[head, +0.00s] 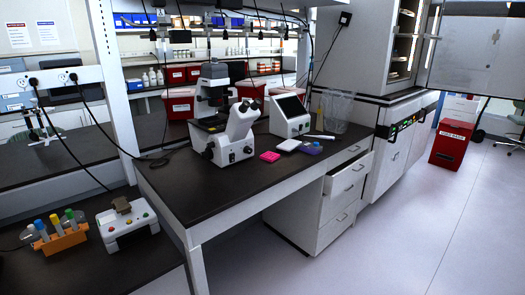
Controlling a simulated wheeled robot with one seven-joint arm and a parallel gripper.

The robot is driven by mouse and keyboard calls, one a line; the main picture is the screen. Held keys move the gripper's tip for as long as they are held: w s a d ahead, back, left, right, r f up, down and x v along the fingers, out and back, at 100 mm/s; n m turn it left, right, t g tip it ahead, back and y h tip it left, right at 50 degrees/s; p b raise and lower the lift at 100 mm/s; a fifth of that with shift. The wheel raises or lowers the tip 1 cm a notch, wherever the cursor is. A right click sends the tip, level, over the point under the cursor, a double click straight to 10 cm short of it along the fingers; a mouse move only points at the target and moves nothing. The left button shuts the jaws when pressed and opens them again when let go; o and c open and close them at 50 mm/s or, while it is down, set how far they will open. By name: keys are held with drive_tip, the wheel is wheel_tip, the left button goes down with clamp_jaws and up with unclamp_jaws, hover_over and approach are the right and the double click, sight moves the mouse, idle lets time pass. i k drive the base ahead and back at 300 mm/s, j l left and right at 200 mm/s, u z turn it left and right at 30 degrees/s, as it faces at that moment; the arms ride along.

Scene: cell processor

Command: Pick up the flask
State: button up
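I cannot tell for sure which thing is the flask. A small purple item (311,148) lies on the dark bench beside a flat white item (289,145). A pink rack-like block (270,156) is to their left. A clear round glass-like thing (28,233) lies at the far left, partly behind an orange rack (60,242). My gripper is not in view.
The dark bench (210,185) holds a white microscope (235,135) and a white screen device (289,116). A clear bin (337,112) stands behind. A drawer (349,178) sticks out at the front. A white instrument (127,226) is lower left. Open floor (420,225) is at right.

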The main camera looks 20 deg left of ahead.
sight(314, 149)
drive_tip(key=k+j+u, duration=0.1)
drive_tip(key=u, duration=0.35)
drive_tip(key=i+l, duration=0.3)
drive_tip(key=i, duration=0.15)
drive_tip(key=i+l, duration=0.3)
drive_tip(key=i, duration=0.2)
drive_tip(key=i+l, duration=0.25)
drive_tip(key=i, duration=0.2)
drive_tip(key=i+l+z, duration=0.1)
drive_tip(key=i+l, duration=0.2)
drive_tip(key=i, duration=0.2)
drive_tip(key=i+l, duration=0.25)
drive_tip(key=i, duration=0.25)
drive_tip(key=i+l, duration=0.25)
drive_tip(key=i, duration=0.2)
